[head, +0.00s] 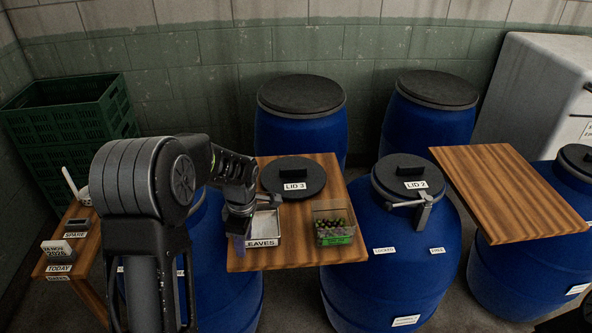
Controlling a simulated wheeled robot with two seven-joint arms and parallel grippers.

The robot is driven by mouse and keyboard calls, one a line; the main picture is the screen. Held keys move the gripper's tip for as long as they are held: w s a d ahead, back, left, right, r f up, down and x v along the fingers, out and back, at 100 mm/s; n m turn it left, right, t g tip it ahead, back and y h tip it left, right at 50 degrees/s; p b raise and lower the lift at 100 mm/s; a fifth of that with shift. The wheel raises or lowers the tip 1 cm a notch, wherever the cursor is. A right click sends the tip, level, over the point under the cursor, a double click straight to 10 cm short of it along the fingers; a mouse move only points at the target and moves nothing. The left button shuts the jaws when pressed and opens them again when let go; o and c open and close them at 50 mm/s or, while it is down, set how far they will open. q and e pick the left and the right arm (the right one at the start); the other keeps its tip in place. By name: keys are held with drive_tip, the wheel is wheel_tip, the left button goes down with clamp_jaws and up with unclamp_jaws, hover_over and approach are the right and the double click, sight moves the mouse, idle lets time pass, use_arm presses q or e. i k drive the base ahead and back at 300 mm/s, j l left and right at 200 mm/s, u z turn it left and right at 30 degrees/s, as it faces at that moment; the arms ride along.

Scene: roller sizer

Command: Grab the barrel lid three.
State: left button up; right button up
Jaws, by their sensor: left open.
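Barrel lid three (293,177) is a round black lid with a raised block handle and a white "LID 3" label. It lies flat on the left wooden board (290,252), near its back edge. My left gripper (239,226) is open and points down over the board's left edge. It is in front and to the left of the lid, apart from its handle, beside the "LEAVES" tray. Its fingertips are dark and hard to make out. My right gripper is not in view.
The metal "LEAVES" tray (263,241) and a clear box of green and dark pieces (334,224) stand in front of the lid. Lid 2 (408,174) sits clamped on a blue barrel (393,290) to the right. The right wooden board (510,195) is bare.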

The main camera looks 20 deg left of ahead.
sight(296, 179)
drive_tip(key=i, duration=1.35)
